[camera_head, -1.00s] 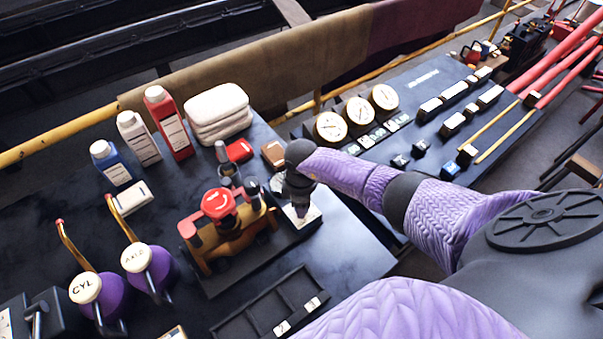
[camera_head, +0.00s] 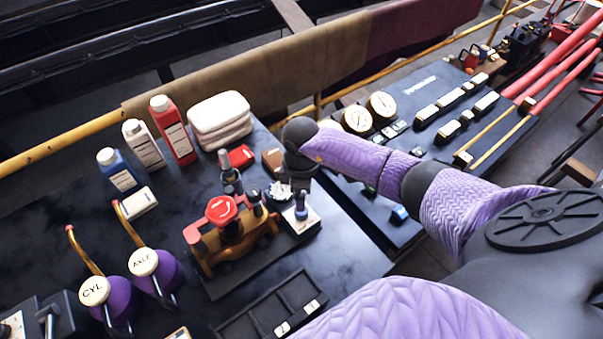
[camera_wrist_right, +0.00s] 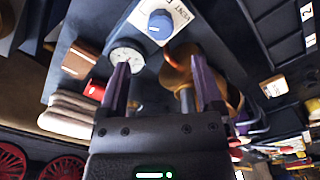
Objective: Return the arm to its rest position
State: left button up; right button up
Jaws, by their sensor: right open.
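My right arm, in a purple sleeve, reaches in from the right in the head view. Its dark right gripper (camera_head: 299,170) points down above the bench, behind the blue knob (camera_head: 301,203) on its white plate (camera_head: 301,221). In the right wrist view the two fingers of the right gripper (camera_wrist_right: 160,78) stand apart with nothing held. Beyond them show the blue knob (camera_wrist_right: 160,23), its white plate (camera_wrist_right: 178,14) and a round dial (camera_wrist_right: 127,57). The fingertips are hard to make out in the head view. My left gripper is not in view.
The brass valve with a red cap (camera_head: 221,210) stands left of the gripper. Gauges (camera_head: 382,105) lie behind my forearm. A divided black tray (camera_head: 275,305) is in front.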

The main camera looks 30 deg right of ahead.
jog(key=shift+r, duration=0.85)
jog(key=shift+r, duration=0.1)
